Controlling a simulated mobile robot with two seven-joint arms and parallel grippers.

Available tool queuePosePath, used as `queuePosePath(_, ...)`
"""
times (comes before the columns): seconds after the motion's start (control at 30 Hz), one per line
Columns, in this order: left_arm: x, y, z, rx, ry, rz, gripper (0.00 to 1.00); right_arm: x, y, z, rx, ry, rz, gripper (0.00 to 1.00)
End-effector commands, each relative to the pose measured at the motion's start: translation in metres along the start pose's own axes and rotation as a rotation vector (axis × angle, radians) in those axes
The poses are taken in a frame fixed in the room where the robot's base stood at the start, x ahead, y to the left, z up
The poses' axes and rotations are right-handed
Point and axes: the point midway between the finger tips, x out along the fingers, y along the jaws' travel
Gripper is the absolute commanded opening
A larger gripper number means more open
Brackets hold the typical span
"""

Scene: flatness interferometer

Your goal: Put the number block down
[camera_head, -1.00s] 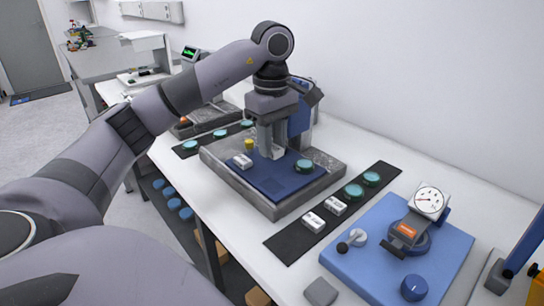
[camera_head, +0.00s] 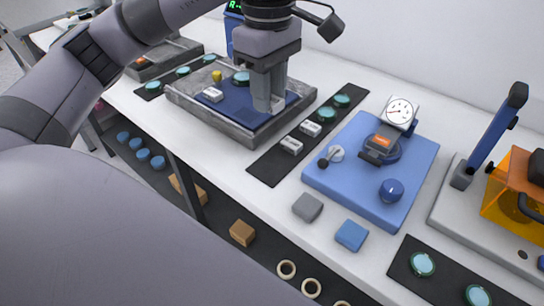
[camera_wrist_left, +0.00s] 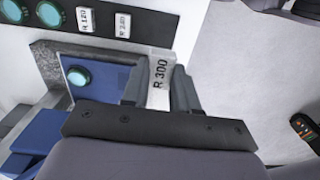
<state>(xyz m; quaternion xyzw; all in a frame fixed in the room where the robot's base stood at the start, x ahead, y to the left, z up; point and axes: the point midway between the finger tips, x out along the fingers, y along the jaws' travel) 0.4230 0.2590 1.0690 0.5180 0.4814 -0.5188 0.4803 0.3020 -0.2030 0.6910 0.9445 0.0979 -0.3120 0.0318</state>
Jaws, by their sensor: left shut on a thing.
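My left gripper (camera_head: 268,103) is over the right part of a blue mat (camera_head: 237,103) on a grey stone plate (camera_head: 186,106). It is shut on a white number block (camera_wrist_left: 160,85) marked R 300 in the left wrist view. In the head view, the fingers mostly hide that block. I cannot tell whether it touches the mat. Another white block (camera_head: 212,94), a yellow piece (camera_head: 216,76) and a teal disc (camera_head: 242,78) show left of the gripper. A teal disc (camera_wrist_left: 77,77) also shows beside the held block in the left wrist view. My right gripper is out of view.
A black strip (camera_head: 268,166) right of the plate holds two white blocks and two teal discs. Beyond it is a blue base (camera_head: 340,180) with a dial gauge (camera_head: 399,110). Grey (camera_head: 307,207) and blue (camera_head: 352,235) blocks lie near the table's front edge.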

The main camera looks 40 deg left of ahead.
Motion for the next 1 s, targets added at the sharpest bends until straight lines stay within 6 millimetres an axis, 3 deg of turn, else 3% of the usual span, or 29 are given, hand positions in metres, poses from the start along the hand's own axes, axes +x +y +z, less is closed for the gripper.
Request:
queuePosePath(0.03, 0.014, -0.001, 0.0, 0.001, -0.002, -0.004, 0.0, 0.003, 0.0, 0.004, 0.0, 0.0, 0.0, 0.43)
queuePosePath(0.43, 0.09, -0.001, -0.001, 0.0, 0.001, -0.003, 0.0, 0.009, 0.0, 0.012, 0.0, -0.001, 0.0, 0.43)
queuePosePath(0.73, 0.115, 0.0, 0.0, 0.001, 0.0, 0.0, 0.0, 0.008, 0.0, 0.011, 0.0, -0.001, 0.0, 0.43)
queuePosePath(1.0, 0.15, 0.0, 0.0, 0.0, 0.0, 0.0, 0.0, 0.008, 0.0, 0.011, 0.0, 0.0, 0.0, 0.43)
